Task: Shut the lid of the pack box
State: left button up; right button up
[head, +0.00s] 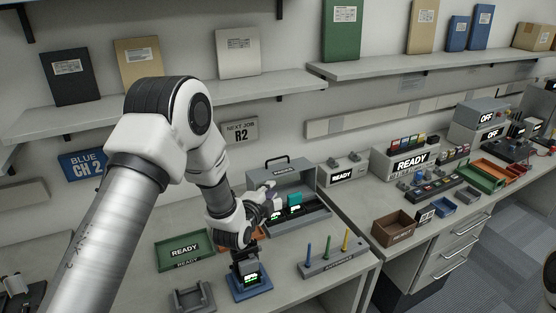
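The grey pack box (318,219) stands open on the bench, in the middle of the head view. Its lid (294,178), with a dark handle and a small label, is raised at the back. Inside the box I see dark radios with lit green screens (296,210) and a teal item (295,199). My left gripper (270,203) is at the left side of the box opening, in front of the lid. Its fingers are small and partly hidden, so I cannot tell whether they are open or touch anything. My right gripper is not in view.
A green READY tray (170,255) lies left of the box. A radio on a blue stand (250,287) and a grey holder with colored antennas (333,261) stand in front. A brown bin (394,229) and other trays are to the right. Shelves hang above.

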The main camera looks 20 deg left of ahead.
aim_at(307, 184)
jog(key=i+j, duration=0.3)
jog(key=i, duration=0.15)
jog(key=i+j, duration=0.3)
jog(key=i, duration=0.15)
